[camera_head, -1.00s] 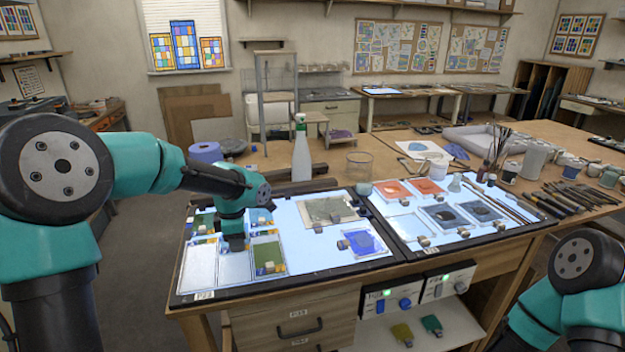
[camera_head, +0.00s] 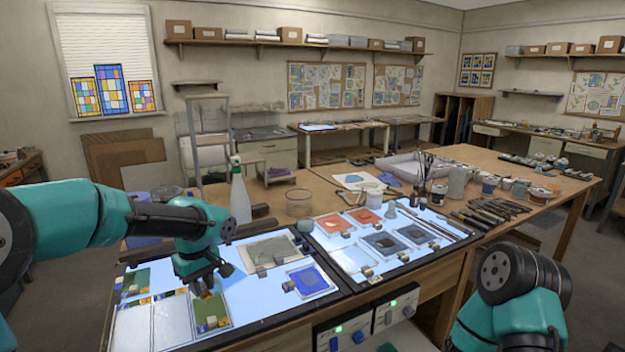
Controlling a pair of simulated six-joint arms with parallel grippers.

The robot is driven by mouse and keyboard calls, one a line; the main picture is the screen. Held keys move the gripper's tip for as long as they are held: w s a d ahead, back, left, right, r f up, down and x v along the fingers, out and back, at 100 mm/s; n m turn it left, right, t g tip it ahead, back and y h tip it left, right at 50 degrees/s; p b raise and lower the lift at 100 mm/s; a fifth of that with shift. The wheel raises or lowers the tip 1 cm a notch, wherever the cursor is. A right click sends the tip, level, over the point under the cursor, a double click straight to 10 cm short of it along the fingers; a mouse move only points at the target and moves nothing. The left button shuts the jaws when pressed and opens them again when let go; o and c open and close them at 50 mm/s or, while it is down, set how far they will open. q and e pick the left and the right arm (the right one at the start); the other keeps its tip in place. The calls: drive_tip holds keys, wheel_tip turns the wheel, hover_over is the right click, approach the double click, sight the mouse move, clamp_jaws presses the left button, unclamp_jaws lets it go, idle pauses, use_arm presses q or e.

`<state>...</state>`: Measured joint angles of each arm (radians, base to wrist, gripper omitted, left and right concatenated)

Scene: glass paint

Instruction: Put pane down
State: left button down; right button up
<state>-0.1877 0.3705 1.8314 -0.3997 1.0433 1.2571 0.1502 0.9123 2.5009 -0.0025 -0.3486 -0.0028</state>
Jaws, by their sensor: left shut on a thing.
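My left gripper (camera_head: 206,284) points down over the left light panel (camera_head: 250,315), just behind a green pane (camera_head: 213,312). It is shut on a pane that my fingers and wrist mostly hide. I cannot tell whether that pane touches the panel. Two pale, clear panes lie left of the green one, the nearer being a whitish pane (camera_head: 171,322). Another green pane (camera_head: 133,282) lies behind them at the left. A blue pane (camera_head: 308,279) and a grey-green pane (camera_head: 268,250) lie to the right. My right gripper is out of view.
A spray bottle (camera_head: 240,195) and a glass jar (camera_head: 299,203) stand behind the panels. The right panel holds orange panes, such as one orange pane (camera_head: 333,223), and dark panes. Brushes and tools (camera_head: 490,210) lie at the right. Bare lit panel shows around the blue pane.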

use_arm(q)
drive_tip(key=d+m, duration=0.1)
drive_tip(key=m, duration=0.1)
drive_tip(key=d+r+m, duration=0.1)
drive_tip(key=m, duration=0.1)
drive_tip(key=shift+d+r+m, duration=0.15)
drive_tip(key=shift+d+m, duration=0.1)
drive_tip(key=shift+m, duration=0.05)
drive_tip(key=d+m, duration=0.1)
drive_tip(key=m, duration=0.1)
drive_tip(key=d+r+m, duration=0.1)
drive_tip(key=m, duration=0.2)
drive_tip(key=shift+d+r, duration=0.2)
drive_tip(key=shift+d, duration=0.2)
